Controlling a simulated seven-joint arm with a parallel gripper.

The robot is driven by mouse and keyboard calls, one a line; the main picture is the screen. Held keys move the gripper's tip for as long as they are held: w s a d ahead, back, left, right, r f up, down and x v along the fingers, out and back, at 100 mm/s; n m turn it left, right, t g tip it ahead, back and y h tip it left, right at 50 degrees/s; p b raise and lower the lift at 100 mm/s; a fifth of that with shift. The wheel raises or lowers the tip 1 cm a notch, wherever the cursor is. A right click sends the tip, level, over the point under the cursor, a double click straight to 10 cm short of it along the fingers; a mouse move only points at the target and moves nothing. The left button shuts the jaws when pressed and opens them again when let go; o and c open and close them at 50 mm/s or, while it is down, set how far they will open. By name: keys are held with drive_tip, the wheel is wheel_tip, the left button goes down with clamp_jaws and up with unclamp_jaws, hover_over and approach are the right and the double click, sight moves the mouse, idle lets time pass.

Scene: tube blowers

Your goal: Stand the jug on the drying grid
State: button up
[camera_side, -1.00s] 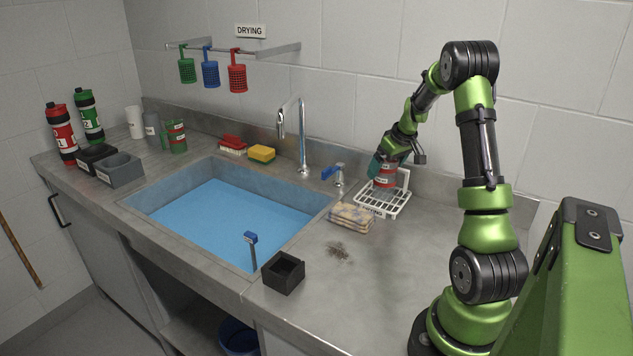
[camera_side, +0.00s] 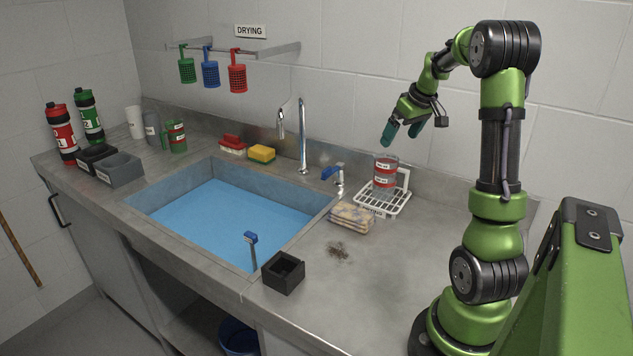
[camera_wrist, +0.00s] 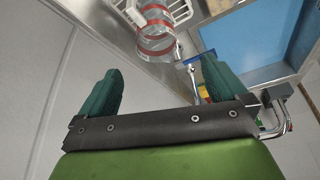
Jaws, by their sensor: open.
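The jug (camera_side: 385,174) is clear with red bands and white labels. It stands upright on the white drying grid (camera_side: 396,206) at the back of the counter, right of the tap. The jug also shows at the top of the wrist view (camera_wrist: 156,38), with part of the grid (camera_wrist: 182,10) beside it. My gripper (camera_side: 402,134) is raised above and slightly right of the jug, apart from it. Its teal fingers are open and empty, as the wrist view also shows (camera_wrist: 155,88).
A sponge stack (camera_side: 352,217) lies in front of the grid. The tap (camera_side: 302,140) and a blue-handled valve (camera_side: 334,173) stand to its left, beside the water-filled sink (camera_side: 225,220). A black open box (camera_side: 284,273) sits at the front. The counter right of the grid is clear.

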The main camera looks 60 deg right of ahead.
drive_tip(key=w+a+r+t+y, duration=0.1)
drive_tip(key=w+a+r, duration=0.15)
drive_tip(key=a, duration=0.85)
drive_tip(key=w+a+r+t+y, duration=0.1)
drive_tip(key=w+a+r, duration=0.15)
drive_tip(key=a, duration=0.95)
drive_tip(key=s+a+f+y, duration=0.1)
drive_tip(key=s+a, duration=0.3)
drive_tip(key=a, duration=0.4)
drive_tip(key=s+a+f+t, duration=0.1)
drive_tip(key=s+a, duration=0.4)
drive_tip(key=a, duration=0.4)
drive_tip(key=shift+a+n+y, duration=0.25)
drive_tip(key=shift+n+y, duration=0.05)
drive_tip(key=shift+y, duration=0.1)
